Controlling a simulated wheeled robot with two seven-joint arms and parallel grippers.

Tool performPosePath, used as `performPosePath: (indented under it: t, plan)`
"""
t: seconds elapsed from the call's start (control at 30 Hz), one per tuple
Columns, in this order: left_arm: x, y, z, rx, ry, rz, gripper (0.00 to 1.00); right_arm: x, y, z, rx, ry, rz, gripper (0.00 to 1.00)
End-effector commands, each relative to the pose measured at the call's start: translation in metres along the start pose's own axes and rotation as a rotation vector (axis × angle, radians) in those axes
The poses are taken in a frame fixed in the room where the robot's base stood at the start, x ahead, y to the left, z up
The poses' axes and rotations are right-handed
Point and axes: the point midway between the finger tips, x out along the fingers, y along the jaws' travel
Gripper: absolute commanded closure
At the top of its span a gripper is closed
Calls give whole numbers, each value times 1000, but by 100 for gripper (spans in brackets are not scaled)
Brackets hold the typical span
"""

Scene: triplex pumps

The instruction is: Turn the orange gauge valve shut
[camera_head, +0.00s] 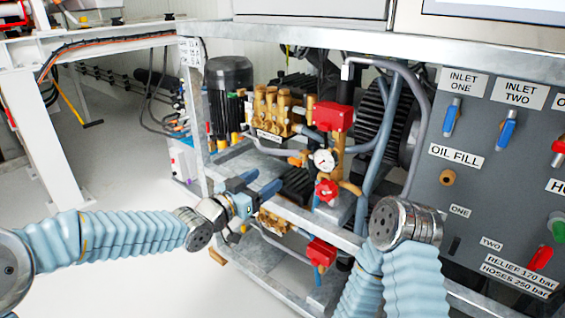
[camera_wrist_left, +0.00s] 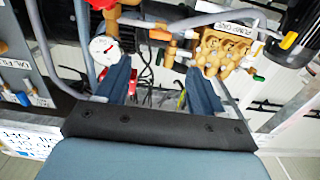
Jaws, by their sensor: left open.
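A small orange part, which looks like the gauge valve (camera_head: 294,161), sits on the pipe just left of the round white gauge (camera_head: 323,160). In the left wrist view the orange valve (camera_wrist_left: 160,35) shows beyond the fingertips, between them across the picture, with the gauge (camera_wrist_left: 104,50) to its left. My left gripper (camera_head: 262,182) is open and empty, in front of and below the valve in the head view. Its two blue fingers also show apart in the left wrist view (camera_wrist_left: 157,78). They appear clear of the valve. My right gripper is not visible; only the right arm shows.
The brass pump head (camera_head: 272,108) is left of the gauge. A red handwheel (camera_head: 326,190) and red block (camera_head: 333,117) are close by. The steel frame rail (camera_head: 350,240) runs below. A grey control panel (camera_head: 490,180) stands at right. Floor at left is open.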

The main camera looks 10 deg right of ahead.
Motion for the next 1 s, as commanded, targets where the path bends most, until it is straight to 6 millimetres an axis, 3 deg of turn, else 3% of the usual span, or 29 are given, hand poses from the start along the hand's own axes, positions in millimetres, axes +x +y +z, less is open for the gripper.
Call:
performPosePath:
  t: [0.3, 0.5, 0.7, 0.97, 1.0]
  plan:
    - [72, 1, 1, -4, -2, 0, 32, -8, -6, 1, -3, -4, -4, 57]
    - [108, 0, 1, -4, -3, -1, 32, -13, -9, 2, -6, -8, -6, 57]
    - [122, 0, 3, -4, -5, -1, 32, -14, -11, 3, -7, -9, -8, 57]
    - [123, 0, 3, -4, -5, -2, 32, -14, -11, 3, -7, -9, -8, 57]
    - [123, 0, 3, -4, -5, -2, 36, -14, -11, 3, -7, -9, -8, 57]
